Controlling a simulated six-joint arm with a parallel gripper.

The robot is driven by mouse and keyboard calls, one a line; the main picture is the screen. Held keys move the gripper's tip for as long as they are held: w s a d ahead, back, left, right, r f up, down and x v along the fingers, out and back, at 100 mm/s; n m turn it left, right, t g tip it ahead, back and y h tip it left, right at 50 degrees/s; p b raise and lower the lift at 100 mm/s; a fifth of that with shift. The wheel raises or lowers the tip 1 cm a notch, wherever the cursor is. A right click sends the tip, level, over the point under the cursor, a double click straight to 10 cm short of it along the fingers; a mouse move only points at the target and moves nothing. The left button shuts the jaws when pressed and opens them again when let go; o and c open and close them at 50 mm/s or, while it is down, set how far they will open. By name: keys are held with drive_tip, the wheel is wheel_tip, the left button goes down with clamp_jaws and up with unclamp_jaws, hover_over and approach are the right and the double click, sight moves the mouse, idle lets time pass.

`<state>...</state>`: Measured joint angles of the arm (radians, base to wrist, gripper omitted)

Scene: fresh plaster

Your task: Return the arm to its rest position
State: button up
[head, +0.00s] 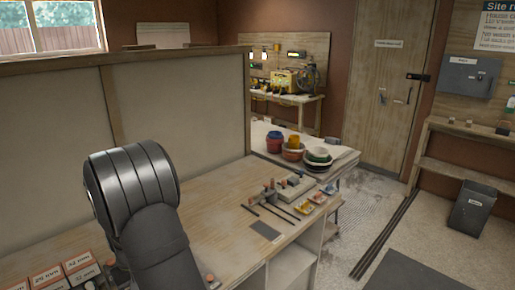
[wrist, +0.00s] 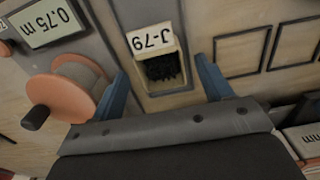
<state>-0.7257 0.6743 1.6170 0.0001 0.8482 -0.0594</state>
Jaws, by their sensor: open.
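My arm rises in the head view at the left front, with a dark, ribbed joint over the wooden bench (head: 215,205). My gripper is hidden in that view. In the wrist view my gripper (wrist: 163,72) shows two blue fingers spread wide apart with nothing held between them. Beyond the gap is a small pale holder (wrist: 152,42) with a J-79 label and dark bristle-like contents. I cannot tell how far it is from the fingertips.
In the wrist view an orange spool (wrist: 68,88) lies by the left finger, below a 0.75 m display (wrist: 47,23). In the head view, labelled boxes (head: 46,277) sit front left, a partition (head: 190,100) stands behind the bench, and tools (head: 285,195) lie towards its right end.

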wheel_tip(320, 180, up, 9)
wheel_tip(320, 180, down, 12)
wheel_tip(320, 180, up, 4)
drive_tip(key=shift+f, duration=0.1)
drive_tip(key=w+d+r, duration=0.2)
drive_tip(key=d+r, duration=0.5)
drive_tip(key=d, duration=0.4)
drive_tip(key=s+a, duration=0.4)
drive_tip(key=a, duration=0.5)
drive_tip(key=s+a, duration=0.4)
drive_tip(key=a, duration=0.4)
drive_tip(key=s+a+f, duration=0.2)
drive_tip(key=a, duration=0.1)
drive_tip(key=s+a+f, duration=0.2)
drive_tip(key=a+f, duration=0.1)
drive_tip(key=a, duration=0.1)
drive_tip(key=s+a+f, duration=0.2)
drive_tip(key=a+f, duration=0.1)
drive_tip(key=shift+a, duration=0.4)
drive_tip(key=shift+r, duration=0.1)
